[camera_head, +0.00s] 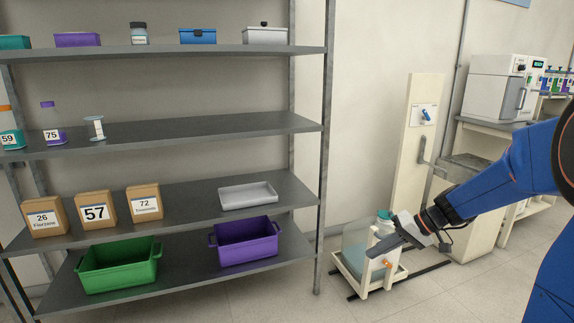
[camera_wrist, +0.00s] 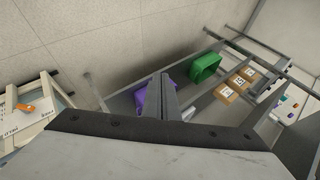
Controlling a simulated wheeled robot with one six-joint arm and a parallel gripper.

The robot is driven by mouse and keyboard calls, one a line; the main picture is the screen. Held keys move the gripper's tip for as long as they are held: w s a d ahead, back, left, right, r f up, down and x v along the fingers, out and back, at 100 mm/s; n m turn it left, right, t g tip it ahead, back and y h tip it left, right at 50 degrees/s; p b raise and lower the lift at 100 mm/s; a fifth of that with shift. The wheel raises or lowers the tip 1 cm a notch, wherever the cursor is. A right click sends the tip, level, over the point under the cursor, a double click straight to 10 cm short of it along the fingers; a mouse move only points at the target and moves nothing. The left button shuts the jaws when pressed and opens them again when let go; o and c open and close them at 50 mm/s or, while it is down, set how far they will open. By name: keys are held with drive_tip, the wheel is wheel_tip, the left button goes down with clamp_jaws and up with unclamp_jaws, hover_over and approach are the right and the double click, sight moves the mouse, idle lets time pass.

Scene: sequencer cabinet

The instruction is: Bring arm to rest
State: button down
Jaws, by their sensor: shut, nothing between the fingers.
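My blue arm (camera_head: 505,165) reaches in from the right edge in the head view and slants down to the left. My gripper (camera_head: 372,248) is at its end, low, in front of a large clear bottle (camera_head: 356,240) in a cream frame. The gripper is shut and nothing shows between its fingers. In the wrist view the closed fingers (camera_wrist: 162,98) point up from the wide grey gripper body. From the head view alone I cannot tell whether the gripper touches the bottle or its frame.
A metal shelf rack (camera_head: 200,135) fills the left. Its lower boards hold a green bin (camera_head: 118,264), a purple bin (camera_head: 246,242), a white tray (camera_head: 248,195) and labelled boxes (camera_head: 95,210). A cream post with a switch (camera_head: 424,115) and a bench with a white machine (camera_head: 498,88) stand right.

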drive_tip(key=s+d+r+m+t+h, duration=0.1)
drive_tip(key=s+r+h, duration=0.3)
drive_tip(key=s, duration=2.5)
drive_tip(key=d+t+h, duration=0.1)
drive_tip(key=h, duration=0.3)
drive_tip(key=shift+s+d+h, duration=0.3)
drive_tip(key=shift+d, duration=0.1)
